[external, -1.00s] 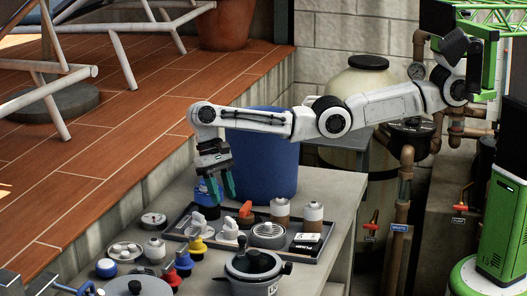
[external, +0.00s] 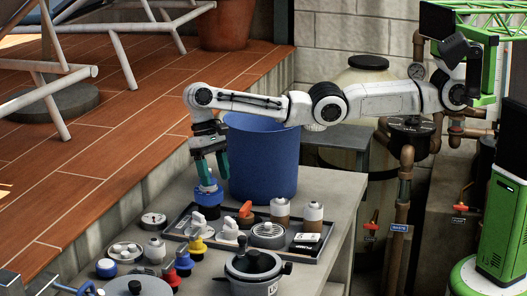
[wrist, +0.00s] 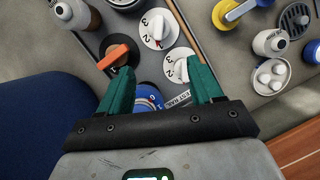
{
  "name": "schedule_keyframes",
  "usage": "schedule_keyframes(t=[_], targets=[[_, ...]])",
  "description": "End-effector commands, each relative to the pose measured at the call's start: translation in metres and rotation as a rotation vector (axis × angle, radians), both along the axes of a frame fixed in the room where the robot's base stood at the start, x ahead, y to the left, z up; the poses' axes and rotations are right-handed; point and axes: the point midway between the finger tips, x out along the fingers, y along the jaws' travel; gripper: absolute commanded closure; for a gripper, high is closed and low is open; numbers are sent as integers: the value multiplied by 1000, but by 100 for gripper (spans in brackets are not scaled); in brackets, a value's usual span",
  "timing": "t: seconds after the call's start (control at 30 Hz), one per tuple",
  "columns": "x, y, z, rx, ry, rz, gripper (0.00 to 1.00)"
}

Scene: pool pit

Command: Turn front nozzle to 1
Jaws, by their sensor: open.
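My gripper (external: 210,178) is open, with its two teal fingers above a round blue fitting (external: 208,196) at the back of the table. In the wrist view, this blue fitting (wrist: 148,96) with white numerals shows between the fingers (wrist: 158,72), partly hidden by my gripper. Two white numbered dials with handles, one farther up (wrist: 158,30) and one beside the right finger (wrist: 181,66), stand on the dark tray; they also show in the external view, on the left (external: 197,223) and right (external: 229,235). I cannot tell which part is the front nozzle.
A blue barrel (external: 265,155) stands close behind. Yellow, red and blue fittings and a grey pot (external: 252,268) crowd the front.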

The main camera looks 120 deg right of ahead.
Motion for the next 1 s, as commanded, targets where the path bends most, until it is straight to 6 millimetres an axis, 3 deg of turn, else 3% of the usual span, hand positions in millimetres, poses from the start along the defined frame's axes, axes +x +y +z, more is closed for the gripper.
schedule_keyframes(t=[0.1, 0.2, 0.5, 0.6, 0.77, 1.0], targets=[[3, -17, 19, -90, -96, 200, 30], [5, -16, 26, -162, -165, 437, 30], [-8, 39, 14, -234, -255, 1108, 30], [-13, 53, 9, -230, -265, 1221, 30], [-16, 60, 0, -225, -267, 1277, 30], [-16, 60, -35, -224, -265, 1274, 30]])
